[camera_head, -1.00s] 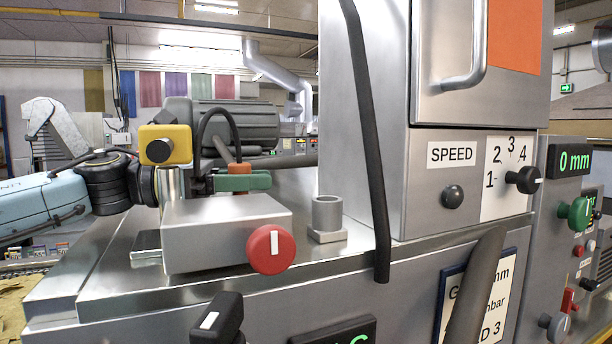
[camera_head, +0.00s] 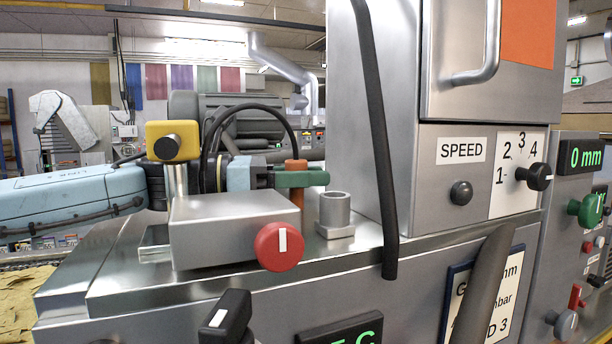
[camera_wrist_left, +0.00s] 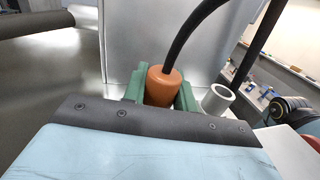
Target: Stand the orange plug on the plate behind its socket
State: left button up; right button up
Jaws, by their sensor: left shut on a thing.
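The orange plug (camera_head: 296,164) is upright between the green fingers of my left gripper (camera_head: 303,179), which is shut on it. The plug's orange lower part shows below the fingers, just left of and behind the grey socket (camera_head: 335,212). Its lower end is partly hidden, so I cannot tell whether it touches the metal plate (camera_head: 255,277). In the left wrist view the plug (camera_wrist_left: 162,86) has a black cable rising from its top. The hollow round socket (camera_wrist_left: 217,98) stands beside the fingers, apart from the plug. My right gripper is not in view.
A metal block with a red knob (camera_head: 280,246) and a yellow-topped post (camera_head: 172,141) stands left of the socket. A tall steel cabinet (camera_head: 375,120) rises close on the right. A thick black cable (camera_head: 378,150) hangs in front of it.

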pick_arm(q)
jog(key=o, duration=1)
jog(key=shift+f, duration=0.15)
jog(key=shift+r, duration=0.25)
jog(key=a+b, duration=0.1)
jog(key=a, duration=0.2)
jog(key=a+b, duration=0.1)
jog(key=a, duration=0.3)
jog(key=a+b, duration=0.1)
jog(key=a, duration=0.2)
jog(key=shift+s+a+f, duration=0.1)
jog(key=shift+s+a, duration=0.2)
jog(key=shift+s, duration=0.1)
jog(key=shift+s+a, duration=0.1)
jog(key=shift+a, duration=0.55)
